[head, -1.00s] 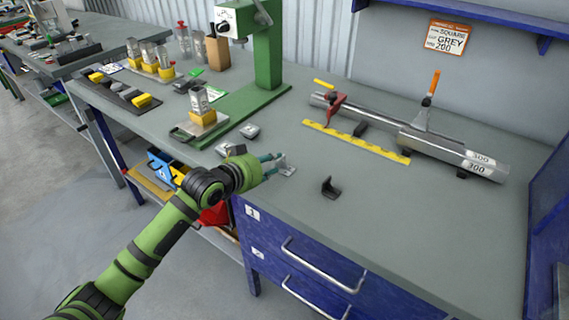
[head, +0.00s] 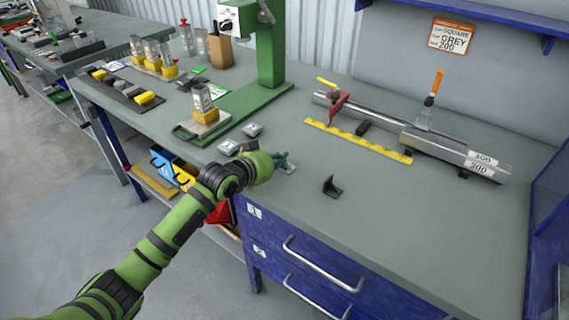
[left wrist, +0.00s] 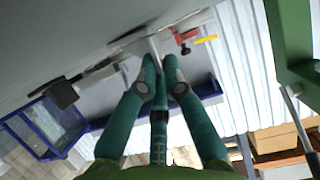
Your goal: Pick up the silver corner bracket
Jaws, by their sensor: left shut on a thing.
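The silver corner bracket (head: 290,169) is at the front of the grey bench top, mostly hidden by my fingers. My left gripper (head: 282,160) is shut on it, low over the bench. In the left wrist view the fingertips (left wrist: 157,66) close on the pale bracket (left wrist: 148,45). I cannot tell whether the bracket still touches the bench. My right gripper is not in view.
A dark angle bracket (head: 332,187) stands to the right on the bench. Two small grey pieces (head: 251,130) lie behind my gripper. A yellow toothed strip (head: 358,141) and a metal tube (head: 440,146) lie farther back. A green press (head: 268,50) stands behind.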

